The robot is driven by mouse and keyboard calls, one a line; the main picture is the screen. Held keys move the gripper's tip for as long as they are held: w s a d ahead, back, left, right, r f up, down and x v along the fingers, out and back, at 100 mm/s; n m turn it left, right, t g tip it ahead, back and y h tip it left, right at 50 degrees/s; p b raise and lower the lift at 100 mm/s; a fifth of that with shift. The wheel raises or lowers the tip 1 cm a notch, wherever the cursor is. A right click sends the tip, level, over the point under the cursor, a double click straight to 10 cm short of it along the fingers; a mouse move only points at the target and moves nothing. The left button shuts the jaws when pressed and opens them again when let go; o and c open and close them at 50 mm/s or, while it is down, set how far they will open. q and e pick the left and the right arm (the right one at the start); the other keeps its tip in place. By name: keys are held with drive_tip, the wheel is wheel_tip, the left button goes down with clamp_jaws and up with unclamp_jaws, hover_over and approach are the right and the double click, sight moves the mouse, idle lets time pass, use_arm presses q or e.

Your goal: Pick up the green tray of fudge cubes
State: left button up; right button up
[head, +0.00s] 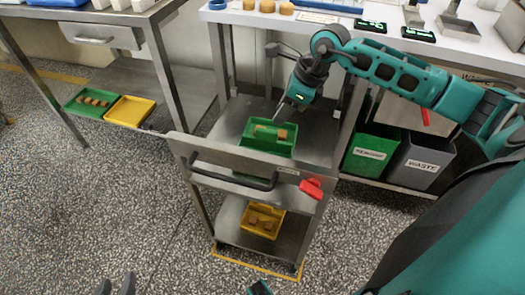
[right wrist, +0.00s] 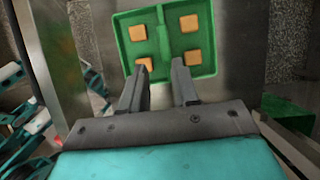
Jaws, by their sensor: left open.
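A green tray (head: 285,152) holding several tan fudge cubes sits on the upper shelf of the steel cart. It also shows in the right wrist view (right wrist: 202,72), with cubes on both sides of a central divider. My left gripper (head: 116,288) is open at the bottom edge, far from the tray.
The cart has a dark handle (head: 235,178) and a red clip (head: 311,188) in front. A yellow tray (head: 279,226) with brown pieces is on its lower shelf. Another green tray (head: 76,106) and a yellow tray (head: 130,112) lie at left. A waste bin (head: 424,160) stands at right.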

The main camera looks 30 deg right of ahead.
sight(264, 139)
drive_tip(key=b+x, duration=0.1)
drive_tip(key=x, duration=0.6)
drive_tip(key=shift+w+d+f, duration=0.1)
drive_tip(key=shift+d+f, duration=0.05)
drive_tip(key=shift+f, duration=0.1)
drive_tip(key=b+x, duration=0.2)
drive_tip(key=x, duration=0.3)
drive_tip(key=shift+d, duration=0.2)
drive_tip(key=shift+w+a+f, duration=0.1)
drive_tip(key=shift+w+f, duration=0.05)
drive_tip(key=shift+f, duration=0.05)
clamp_jaws()
